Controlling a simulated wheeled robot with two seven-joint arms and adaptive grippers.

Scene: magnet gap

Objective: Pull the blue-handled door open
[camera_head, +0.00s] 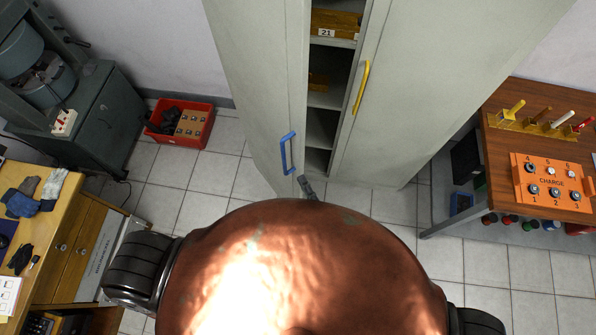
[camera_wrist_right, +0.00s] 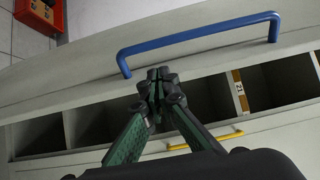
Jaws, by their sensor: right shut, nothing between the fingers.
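A tall pale grey cabinet stands ahead. Its left door (camera_head: 262,95) carries the blue handle (camera_head: 289,153) and stands ajar, with a gap showing shelves (camera_head: 323,125) inside. The blue handle also shows in the right wrist view (camera_wrist_right: 200,38). My right gripper (camera_head: 305,183) is shut and empty, just right of and below the blue handle. In the right wrist view its closed fingertips (camera_wrist_right: 159,75) are at the free edge of the blue-handled door, beside the opening. I cannot tell whether they touch the door. My left gripper is not in view.
The right cabinet door (camera_head: 430,80) has a yellow handle (camera_head: 361,87). A red crate (camera_head: 208,125) stands on the floor left of the cabinet. A wooden table (camera_head: 520,170) is at right and a workbench (camera_head: 45,215) at left. Tiled floor between them is partly clear.

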